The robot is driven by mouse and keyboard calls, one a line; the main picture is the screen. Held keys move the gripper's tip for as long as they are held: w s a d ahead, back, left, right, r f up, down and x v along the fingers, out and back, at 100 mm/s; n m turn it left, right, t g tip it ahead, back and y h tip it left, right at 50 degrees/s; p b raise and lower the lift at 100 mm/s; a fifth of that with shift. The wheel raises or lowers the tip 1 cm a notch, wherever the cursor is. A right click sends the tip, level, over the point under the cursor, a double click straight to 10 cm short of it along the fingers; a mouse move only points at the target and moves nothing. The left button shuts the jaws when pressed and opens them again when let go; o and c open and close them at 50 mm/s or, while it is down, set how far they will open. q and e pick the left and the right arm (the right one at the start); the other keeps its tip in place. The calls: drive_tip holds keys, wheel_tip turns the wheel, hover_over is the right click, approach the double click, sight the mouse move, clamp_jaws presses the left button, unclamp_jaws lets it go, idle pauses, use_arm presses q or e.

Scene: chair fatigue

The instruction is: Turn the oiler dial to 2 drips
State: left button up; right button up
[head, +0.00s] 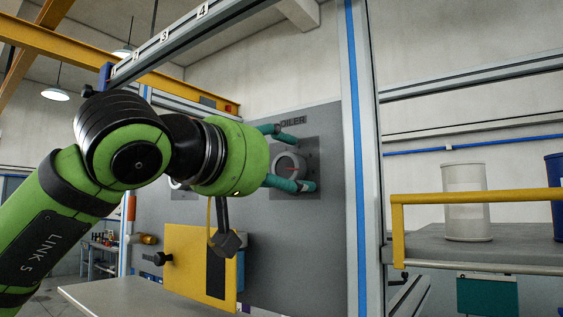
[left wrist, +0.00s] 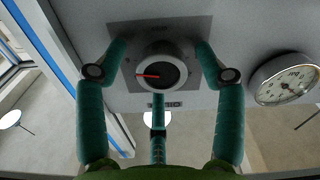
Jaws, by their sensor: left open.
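The oiler dial (head: 286,168) is a round grey-rimmed knob with a dark face and a red pointer. It sits on a square plate on the grey panel, below the OILER label (head: 292,121). My left gripper (head: 307,162) is open, with its teal fingers spread around the dial. In the left wrist view, the dial (left wrist: 160,75) appears between the three fingers of the gripper (left wrist: 160,65), and its red pointer points left. Contact between fingers and dial cannot be told. No drip marks are readable. My right gripper is not in view.
A round gauge (left wrist: 285,79) is beside the dial in the wrist view. A blue-striped post (head: 357,150) stands right of the panel. A yellow-railed shelf (head: 480,250) holds a pale cylinder (head: 466,202).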

use_arm(q)
drive_tip(key=shift+s+a, duration=0.1)
drive_tip(key=shift+s, duration=0.05)
drive_tip(key=c, duration=0.3)
drive_tip(key=shift+a, duration=0.1)
drive_tip(key=c, duration=0.8)
drive_tip(key=shift+c, duration=0.2)
